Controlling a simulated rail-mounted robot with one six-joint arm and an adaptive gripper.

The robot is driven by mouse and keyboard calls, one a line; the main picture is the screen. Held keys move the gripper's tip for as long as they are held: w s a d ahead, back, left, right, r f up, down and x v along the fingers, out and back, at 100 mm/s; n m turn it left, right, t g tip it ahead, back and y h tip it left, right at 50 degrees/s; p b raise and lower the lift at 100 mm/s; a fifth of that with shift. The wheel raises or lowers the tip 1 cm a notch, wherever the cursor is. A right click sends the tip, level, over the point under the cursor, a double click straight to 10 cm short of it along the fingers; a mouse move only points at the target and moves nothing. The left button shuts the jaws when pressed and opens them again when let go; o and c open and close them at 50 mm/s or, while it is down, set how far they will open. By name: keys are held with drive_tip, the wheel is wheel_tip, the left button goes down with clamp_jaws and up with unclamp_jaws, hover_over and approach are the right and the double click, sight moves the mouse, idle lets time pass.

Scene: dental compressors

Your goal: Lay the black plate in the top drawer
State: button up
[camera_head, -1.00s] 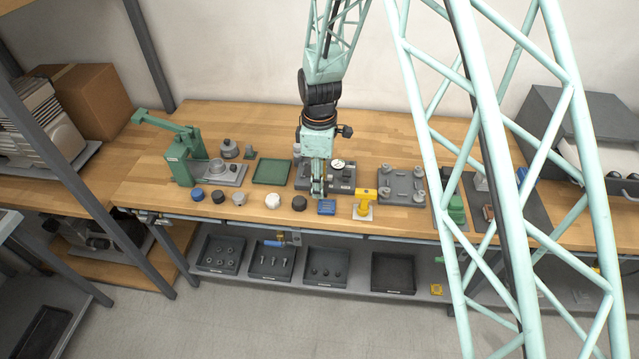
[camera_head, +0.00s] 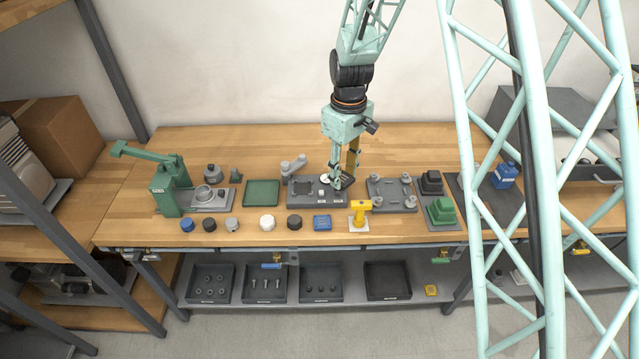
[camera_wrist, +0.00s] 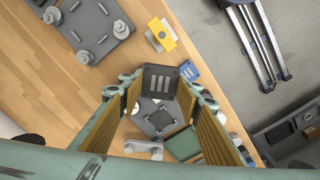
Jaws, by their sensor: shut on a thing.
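The black plate (camera_wrist: 160,78), dark with several pale slots, is between the fingers of my gripper (camera_wrist: 160,95) in the wrist view. My gripper is shut on it and holds it above the grey fixture (camera_wrist: 141,124). In the head view my gripper (camera_head: 341,182) is over the right part of that fixture (camera_head: 305,192), with the dark plate at its tips, small and partly hidden. I cannot make out the top drawer with certainty.
A grey plate with posts (camera_head: 379,196) is right of the fixture; a green tray (camera_head: 262,193) is left. Black bins (camera_head: 387,282) sit on the shelf below.

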drive_tip(key=w+d+r+m+b, duration=0.1)
drive_tip(key=d+r+m, duration=0.15)
drive_tip(key=d, duration=0.45)
drive_tip(key=d+r+m, duration=0.1)
drive_tip(key=d+m, duration=0.3)
drive_tip(key=d, duration=0.2)
drive_tip(key=d+f+m+b, duration=0.4)
drive_tip(key=d+f+b, duration=0.2)
drive_tip(key=b, duration=0.3)
drive_tip(key=shift+s+d, duration=0.2)
drive_tip(key=shift+d, duration=0.55)
